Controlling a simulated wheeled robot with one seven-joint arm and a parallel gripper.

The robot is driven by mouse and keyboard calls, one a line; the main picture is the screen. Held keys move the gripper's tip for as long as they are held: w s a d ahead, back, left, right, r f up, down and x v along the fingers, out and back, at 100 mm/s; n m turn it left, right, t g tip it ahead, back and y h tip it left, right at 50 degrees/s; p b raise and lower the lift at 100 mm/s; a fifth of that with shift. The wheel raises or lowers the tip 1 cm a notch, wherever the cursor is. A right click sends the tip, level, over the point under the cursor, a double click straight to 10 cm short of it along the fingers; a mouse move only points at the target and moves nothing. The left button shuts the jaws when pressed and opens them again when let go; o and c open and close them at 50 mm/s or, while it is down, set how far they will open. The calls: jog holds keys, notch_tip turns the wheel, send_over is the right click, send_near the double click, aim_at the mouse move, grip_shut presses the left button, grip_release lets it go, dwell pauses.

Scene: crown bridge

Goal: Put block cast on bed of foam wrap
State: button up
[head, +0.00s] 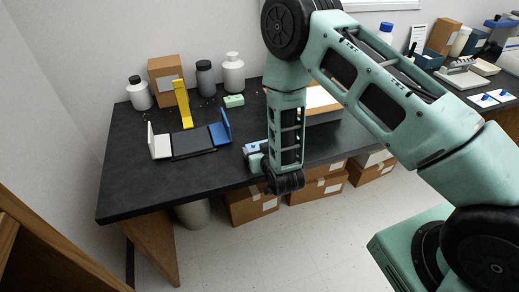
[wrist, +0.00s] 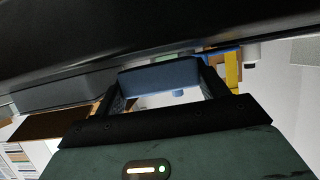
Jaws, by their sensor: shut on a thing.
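My gripper (wrist: 162,88) is shut on a blue-grey block, which I take to be the block cast (wrist: 158,74); it spans the space between the two fingers. In the head view the block (head: 251,148) shows as a small pale blue piece beside my forearm, near the table's front edge. My arm hides most of the gripper there. A box or tray with a white top (head: 322,98) stands behind my arm on the right of the table, partly hidden. I cannot tell whether that white part is the foam wrap bed.
On the dark table (head: 130,190) are a black plate (head: 193,142) with white and blue upright ends, a yellow bracket (head: 183,103), a small green block (head: 233,101), bottles (head: 233,75) and a cardboard box (head: 165,80). Cardboard boxes (head: 250,204) stand below.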

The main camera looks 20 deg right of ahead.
jog(key=shift+f, duration=0.2)
jog(key=shift+f, duration=0.2)
jog(key=o, duration=0.6)
jog(key=shift+f+b, duration=0.1)
jog(key=shift+b, duration=0.2)
jog(key=o, duration=0.4)
jog(key=shift+o, duration=0.2)
